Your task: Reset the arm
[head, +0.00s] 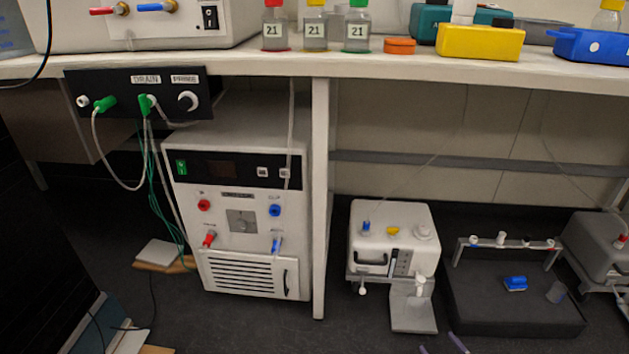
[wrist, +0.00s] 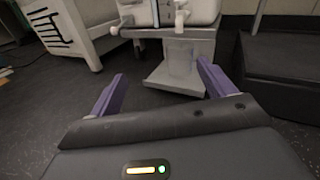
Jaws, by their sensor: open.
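My gripper (wrist: 160,86) shows in the wrist view with two purple fingers spread wide apart. Nothing is between them, and they hang above the dark floor. Beyond the fingers stands a white device with a clear vessel on a grey base plate (wrist: 166,78). In the head view only the purple fingertips of my gripper (head: 440,346) show at the bottom edge, just below and right of the white pump unit (head: 370,240). The rest of my arm is out of the head view.
A white cabinet unit (head: 240,150) stands under the bench (head: 420,68), left of the bench leg (head: 319,200). A black tray (head: 490,315) lies right of the pump unit. Tubes hang from the DRAIN panel (head: 125,90). Dark floor (head: 350,335) in front is clear.

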